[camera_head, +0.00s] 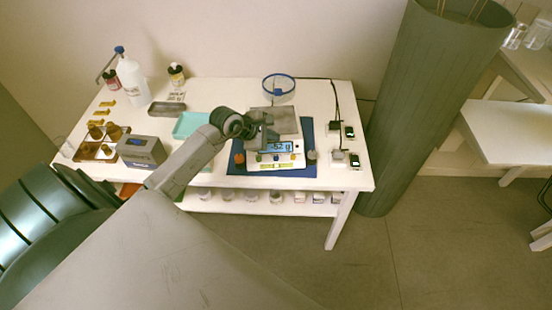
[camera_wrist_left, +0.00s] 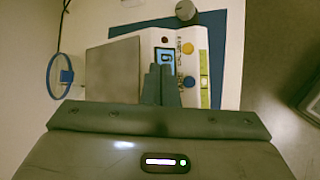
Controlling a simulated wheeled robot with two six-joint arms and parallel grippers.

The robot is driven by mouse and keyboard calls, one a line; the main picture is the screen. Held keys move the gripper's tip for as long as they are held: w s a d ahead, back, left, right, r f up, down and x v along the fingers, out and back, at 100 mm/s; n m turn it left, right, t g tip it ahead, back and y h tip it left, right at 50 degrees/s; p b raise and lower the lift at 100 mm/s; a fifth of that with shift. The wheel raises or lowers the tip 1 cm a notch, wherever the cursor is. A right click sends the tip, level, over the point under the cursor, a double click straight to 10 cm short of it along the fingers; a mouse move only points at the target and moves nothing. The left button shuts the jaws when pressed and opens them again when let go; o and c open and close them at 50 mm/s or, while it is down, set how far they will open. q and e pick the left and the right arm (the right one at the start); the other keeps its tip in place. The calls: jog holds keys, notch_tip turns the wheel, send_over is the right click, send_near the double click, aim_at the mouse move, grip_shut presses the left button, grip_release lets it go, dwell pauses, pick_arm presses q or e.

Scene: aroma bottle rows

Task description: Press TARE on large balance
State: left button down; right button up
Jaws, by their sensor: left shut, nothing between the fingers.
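The large balance (camera_head: 290,160) stands on a blue mat (camera_head: 306,170), with a grey square pan (camera_head: 288,122) and a lit display (camera_head: 279,147) that seems to read -62 g. Its front panel has coloured buttons. In the head view the left gripper (camera_head: 268,138) partly covers the balance. My right gripper is not in view.
An orange knob-like piece (camera_head: 239,159) and a grey one (camera_head: 312,154) flank the balance. A blue ring (camera_head: 279,86) stands behind it. Small devices (camera_head: 354,160) lie at right. A grey box (camera_head: 141,151), teal tray (camera_head: 188,124) and bottles (camera_head: 132,82) are at left.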

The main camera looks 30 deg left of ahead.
aim_at(276, 158)
pick_arm(q)
notch_tip(276, 158, down, 6)
jog(key=b, duration=0.3)
jog(key=shift+f+b, duration=0.25)
jog(key=shift+b, duration=0.1)
jog(key=shift+f+b, duration=0.35)
jog(key=shift+r, duration=0.1)
dwell(0.7)
dwell(0.5)
jog(key=shift+f+b, duration=0.4)
jog(key=shift+b, duration=0.1)
jog(key=shift+f+b, duration=0.45)
jog(key=shift+b, duration=0.05)
dwell(0.5)
jog(key=shift+r, duration=0.1)
jog(key=shift+r+p, duration=0.35)
jog(key=shift+r, duration=0.4)
